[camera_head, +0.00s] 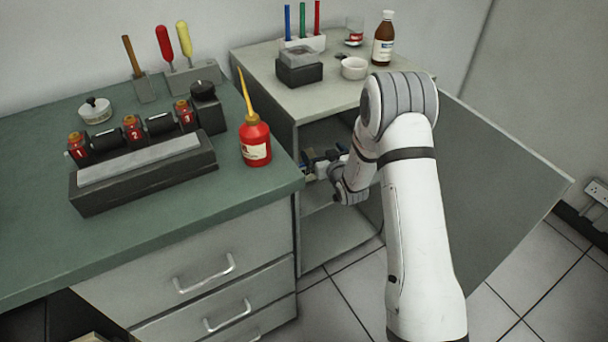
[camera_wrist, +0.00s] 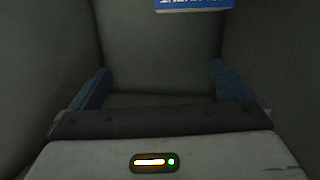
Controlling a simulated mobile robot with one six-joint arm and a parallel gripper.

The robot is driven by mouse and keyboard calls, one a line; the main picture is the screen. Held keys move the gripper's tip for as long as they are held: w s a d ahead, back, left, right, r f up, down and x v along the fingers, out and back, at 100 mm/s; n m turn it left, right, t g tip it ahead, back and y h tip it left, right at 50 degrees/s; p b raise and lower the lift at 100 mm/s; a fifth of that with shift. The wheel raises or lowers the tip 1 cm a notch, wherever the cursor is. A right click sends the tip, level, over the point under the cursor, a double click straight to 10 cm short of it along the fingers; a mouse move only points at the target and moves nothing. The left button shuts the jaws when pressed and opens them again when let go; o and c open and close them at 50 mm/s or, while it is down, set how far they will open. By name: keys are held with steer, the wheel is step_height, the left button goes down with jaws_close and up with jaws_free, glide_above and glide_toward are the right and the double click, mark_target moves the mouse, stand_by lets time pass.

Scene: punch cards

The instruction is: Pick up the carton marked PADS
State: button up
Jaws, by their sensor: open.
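No carton marked PADS can be made out in either view. My gripper (camera_head: 315,162) reaches into the open cabinet below the pale worktop in the head view, and my arm partly covers the opening. In the wrist view my gripper (camera_wrist: 160,86) has its two blue fingers spread wide apart, with nothing between them. A blue thing with white lettering (camera_wrist: 195,4) shows at the top edge of the wrist view, beyond the fingers. It is cut off by the frame, so its lettering cannot be read with certainty.
Grey cabinet walls (camera_wrist: 270,50) stand close around my gripper. The cabinet door (camera_head: 500,190) hangs open at the right. A green bench (camera_head: 60,240) with a red oil can (camera_head: 255,143) stands left. A brown bottle (camera_head: 383,42) and white bowl (camera_head: 354,68) stand on the cabinet top.

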mark_target(303, 167)
step_height(303, 167, down, 7)
steer(key=a+t+y+b, duration=0.1)
steer(key=a+y+b, duration=0.1)
steer(key=a, duration=0.1)
steer(key=shift+n, duration=0.3)
steer(key=x, duration=0.6)
steer(key=shift+w+a+r, duration=0.1)
steer(key=shift+w+a, duration=0.05)
steer(key=shift+a, duration=0.45)
steer(key=c, duration=1.3)
